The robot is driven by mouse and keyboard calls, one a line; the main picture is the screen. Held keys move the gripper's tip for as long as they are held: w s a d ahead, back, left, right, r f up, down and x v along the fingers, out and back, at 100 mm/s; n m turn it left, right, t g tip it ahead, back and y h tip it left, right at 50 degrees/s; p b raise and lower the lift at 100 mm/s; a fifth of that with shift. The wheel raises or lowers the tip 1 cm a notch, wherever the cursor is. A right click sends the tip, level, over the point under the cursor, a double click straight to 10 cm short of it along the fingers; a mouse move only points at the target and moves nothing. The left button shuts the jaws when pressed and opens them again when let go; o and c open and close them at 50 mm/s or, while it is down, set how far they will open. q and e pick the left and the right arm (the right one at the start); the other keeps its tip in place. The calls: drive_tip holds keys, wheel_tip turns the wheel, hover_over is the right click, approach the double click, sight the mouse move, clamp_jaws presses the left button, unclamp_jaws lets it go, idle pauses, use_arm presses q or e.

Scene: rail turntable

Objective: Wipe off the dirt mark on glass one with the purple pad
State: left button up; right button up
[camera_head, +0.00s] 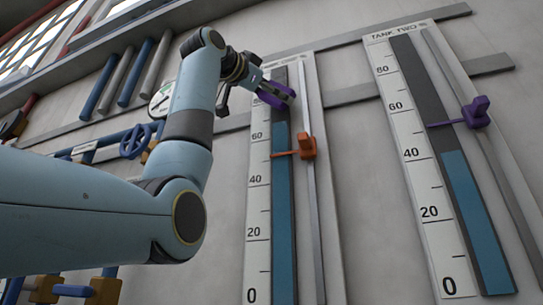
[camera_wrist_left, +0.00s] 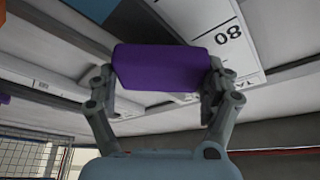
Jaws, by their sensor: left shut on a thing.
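The purple pad (camera_head: 277,93) is at the upper part of glass one (camera_head: 283,200), the tall column of the left gauge, dark above and blue below. My left gripper (camera_head: 265,88) is shut on the pad. The wrist view shows the purple pad (camera_wrist_left: 163,67) between the two fingers (camera_wrist_left: 163,80), hiding part of the gauge behind it. I cannot tell whether the pad touches the glass. No dirt mark can be made out on the visible glass. My right gripper is not in view.
An orange pointer (camera_head: 307,147) sticks out across glass one below the pad. The tank two gauge (camera_head: 425,160) with a purple pointer (camera_head: 476,112) stands to the right. Pipes with a blue valve wheel (camera_head: 136,142) and a round dial (camera_head: 161,101) are on the left wall.

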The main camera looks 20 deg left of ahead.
sight(272, 84)
use_arm(q)
drive_tip(key=shift+w+p, duration=0.4)
drive_tip(key=shift+w, duration=0.35)
drive_tip(key=shift+r, duration=0.1)
drive_tip(key=shift+s+r+p, duration=0.1)
drive_tip(key=shift+r+p, duration=1.4)
drive_tip(key=shift+r, duration=0.15)
wheel_tip(272, 84, up, 6)
drive_tip(key=p, duration=0.5)
drive_tip(key=shift+r+p, duration=0.15)
drive_tip(key=shift+p, duration=0.25)
drive_tip(key=shift+r+p, duration=1.2)
drive_tip(key=shift+r, duration=0.35)
drive_tip(key=shift+f+b, duration=5.55)
drive_tip(key=shift+f, duration=1)
wheel_tip(272, 84, up, 10)
drive_tip(key=p, duration=0.8)
drive_tip(key=shift+f, duration=0.15)
drive_tip(key=shift+r+p, duration=1.55)
drive_tip(key=shift+r, duration=0.15)
